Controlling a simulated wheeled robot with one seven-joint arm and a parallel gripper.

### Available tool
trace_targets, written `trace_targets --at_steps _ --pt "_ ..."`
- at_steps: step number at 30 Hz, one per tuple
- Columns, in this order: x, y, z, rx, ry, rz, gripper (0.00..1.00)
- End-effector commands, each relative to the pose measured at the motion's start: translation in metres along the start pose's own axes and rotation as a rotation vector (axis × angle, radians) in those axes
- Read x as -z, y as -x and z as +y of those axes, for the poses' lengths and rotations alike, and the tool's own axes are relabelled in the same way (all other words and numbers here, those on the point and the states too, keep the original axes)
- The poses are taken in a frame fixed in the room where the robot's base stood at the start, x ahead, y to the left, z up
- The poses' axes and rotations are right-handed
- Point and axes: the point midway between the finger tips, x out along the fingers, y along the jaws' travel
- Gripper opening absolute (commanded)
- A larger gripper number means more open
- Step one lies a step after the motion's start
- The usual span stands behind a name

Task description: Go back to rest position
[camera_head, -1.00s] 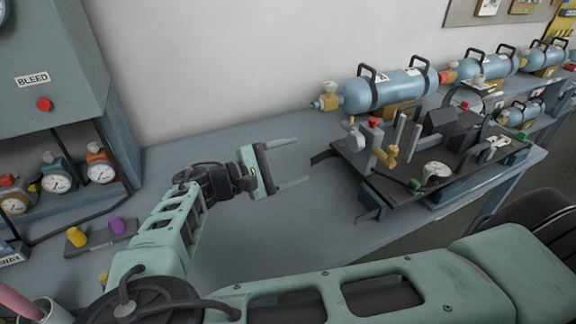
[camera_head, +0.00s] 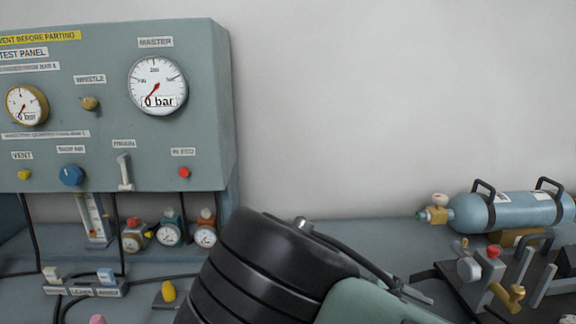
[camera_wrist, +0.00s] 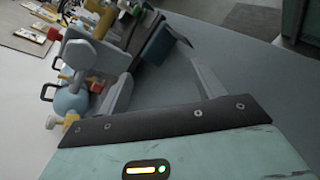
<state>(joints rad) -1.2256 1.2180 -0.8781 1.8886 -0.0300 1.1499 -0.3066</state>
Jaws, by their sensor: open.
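My gripper (camera_wrist: 163,88) shows in the wrist view with its two fingers apart and nothing between them. It is above the grey bench, with the dark tray of fittings (camera_wrist: 160,38) beyond its fingertips. In the head view my own dark arm joint and green link fill the lower middle, and my gripper cannot be made out there.
A grey-green test panel (camera_head: 213,110) stands at the left, with small gauges (camera_head: 168,234) below it. A blue cylinder (camera_head: 510,212) lies at the right behind the tray of fittings (camera_head: 540,296). The wall between panel and cylinder is bare.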

Motion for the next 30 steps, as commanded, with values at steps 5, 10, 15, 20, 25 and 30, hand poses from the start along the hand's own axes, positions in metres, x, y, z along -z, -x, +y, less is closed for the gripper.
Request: trace_targets --at_steps 5,10,15,20,25,30 --pt "-0.014 -0.002 -0.045 0.274 0.065 0.13 0.67" --pt "-0.038 0.021 -0.077 0.479 0.098 0.278 0.67" --pt "-0.073 0.055 -0.096 0.633 0.108 0.447 0.67" --pt "-0.112 0.084 -0.103 0.725 0.09 0.615 0.67" --pt "-0.155 0.104 -0.105 0.761 0.044 0.794 0.67" --pt "-0.183 0.111 -0.108 0.75 -0.011 0.922 0.67"
